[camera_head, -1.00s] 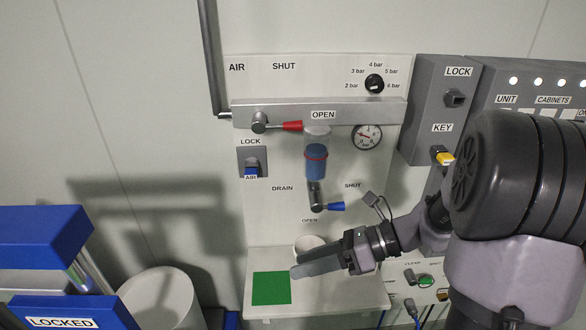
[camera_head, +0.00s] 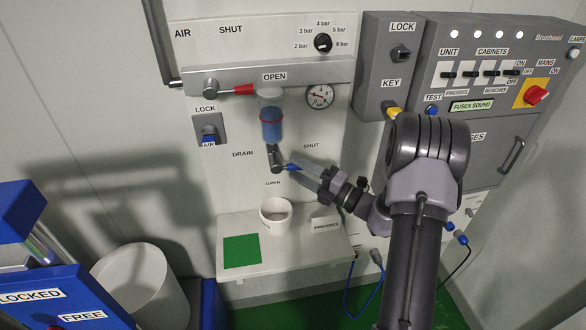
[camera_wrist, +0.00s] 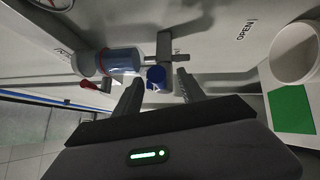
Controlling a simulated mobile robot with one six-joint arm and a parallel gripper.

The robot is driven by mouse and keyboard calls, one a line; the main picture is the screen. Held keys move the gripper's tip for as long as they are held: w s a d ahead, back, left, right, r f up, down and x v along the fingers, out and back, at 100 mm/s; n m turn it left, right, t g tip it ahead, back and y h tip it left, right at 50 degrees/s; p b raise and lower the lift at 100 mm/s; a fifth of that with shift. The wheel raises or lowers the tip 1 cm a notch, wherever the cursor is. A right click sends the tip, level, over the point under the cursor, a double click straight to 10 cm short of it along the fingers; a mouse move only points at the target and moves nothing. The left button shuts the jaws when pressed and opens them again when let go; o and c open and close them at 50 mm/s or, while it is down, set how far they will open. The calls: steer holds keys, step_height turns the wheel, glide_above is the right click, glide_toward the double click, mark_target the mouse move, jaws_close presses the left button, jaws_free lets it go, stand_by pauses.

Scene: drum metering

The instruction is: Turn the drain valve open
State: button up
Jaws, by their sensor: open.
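The drain valve (camera_head: 275,160) is a grey metal body under the blue filter bowl on the air panel. Its lever has a blue end (camera_head: 293,167) and points right, with SHUT printed to the upper right and OPEN below. My gripper (camera_head: 300,170) is open at the lever. In the wrist view the blue lever end (camera_wrist: 156,75) shows between my two parted fingers (camera_wrist: 158,88), near the left one. I cannot tell whether a finger touches it.
A white cup (camera_head: 275,216) stands on the shelf below the valve, beside a green square (camera_head: 242,250) and a white PRESSES block (camera_head: 326,224). The red-handled air lever (camera_head: 236,89) and the gauge (camera_head: 320,96) are above. The grey fuse cabinet (camera_head: 490,150) is at right.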

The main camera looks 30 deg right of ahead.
steer(key=shift+x, duration=1)
jaws_close()
stand_by(0.7)
